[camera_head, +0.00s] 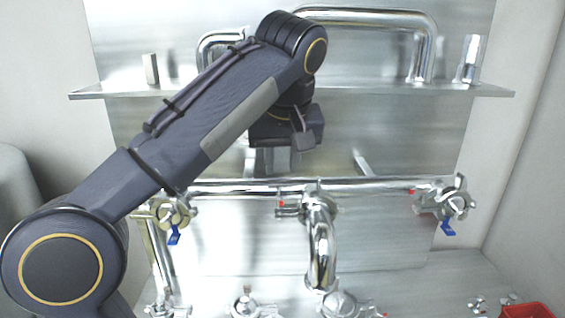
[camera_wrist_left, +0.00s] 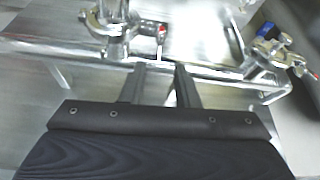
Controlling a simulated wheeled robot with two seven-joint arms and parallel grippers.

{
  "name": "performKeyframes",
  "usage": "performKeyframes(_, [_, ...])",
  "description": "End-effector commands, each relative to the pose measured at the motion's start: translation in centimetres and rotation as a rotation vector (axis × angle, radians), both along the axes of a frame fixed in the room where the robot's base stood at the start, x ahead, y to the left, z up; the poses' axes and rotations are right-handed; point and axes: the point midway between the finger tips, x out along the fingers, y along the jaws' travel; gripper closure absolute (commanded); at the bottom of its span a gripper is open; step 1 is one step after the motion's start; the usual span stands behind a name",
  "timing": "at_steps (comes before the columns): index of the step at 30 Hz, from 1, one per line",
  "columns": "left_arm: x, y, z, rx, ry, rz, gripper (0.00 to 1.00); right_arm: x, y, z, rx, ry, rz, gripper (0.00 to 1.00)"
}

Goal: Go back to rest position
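My left arm comes in from the left in the head view and reaches up across the middle. My left gripper (camera_head: 283,160) is in front of the steel panel, above the horizontal chrome pipe (camera_head: 240,187); its fingers are partly hidden by the wrist. In the left wrist view, my left gripper (camera_wrist_left: 160,82) has its two dark fingers apart with nothing between them. The pipe (camera_wrist_left: 75,52) shows beyond the fingertips; I cannot tell the exact distance. My right gripper is in neither view.
A steel shelf (camera_head: 400,91) with a bent chrome pipe (camera_head: 428,50) is behind the arm. Valves with blue handles (camera_head: 174,236) (camera_head: 447,228) sit at both pipe ends. A chrome spout (camera_head: 321,250) hangs in the middle. A red container (camera_head: 527,311) is at the lower right.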

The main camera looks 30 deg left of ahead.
Motion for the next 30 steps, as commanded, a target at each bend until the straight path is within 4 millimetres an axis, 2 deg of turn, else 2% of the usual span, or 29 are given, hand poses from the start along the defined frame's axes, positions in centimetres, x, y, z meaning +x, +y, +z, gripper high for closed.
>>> performKeyframes(8, [-0.1,0.1,-0.2,0.000,0.000,-0.007,0.72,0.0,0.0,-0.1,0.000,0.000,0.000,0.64])
performKeyframes(11, [-0.8,0.5,-1.4,-0.004,0.003,-0.054,0.72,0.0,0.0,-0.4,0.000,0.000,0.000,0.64])
performKeyframes(13, [-1.9,0.9,-3.3,-0.012,0.008,-0.118,0.72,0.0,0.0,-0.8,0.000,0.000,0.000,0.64])
performKeyframes(17, [-5.0,1.2,-8.4,-0.054,0.012,-0.271,0.72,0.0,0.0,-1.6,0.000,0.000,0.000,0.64])
performKeyframes(20, [-8.1,0.9,-13.5,-0.112,0.000,-0.387,0.72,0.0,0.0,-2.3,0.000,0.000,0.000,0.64])
performKeyframes(24, [-12.6,-0.7,-20.8,-0.205,-0.050,-0.503,0.72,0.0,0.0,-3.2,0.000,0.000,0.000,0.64])
performKeyframes(27, [-15.2,-2.1,-25.0,-0.262,-0.100,-0.546,0.72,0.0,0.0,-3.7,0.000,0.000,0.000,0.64])
performKeyframes(30, [-17.2,-3.4,-28.4,-0.303,-0.147,-0.566,0.72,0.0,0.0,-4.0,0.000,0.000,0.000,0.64])
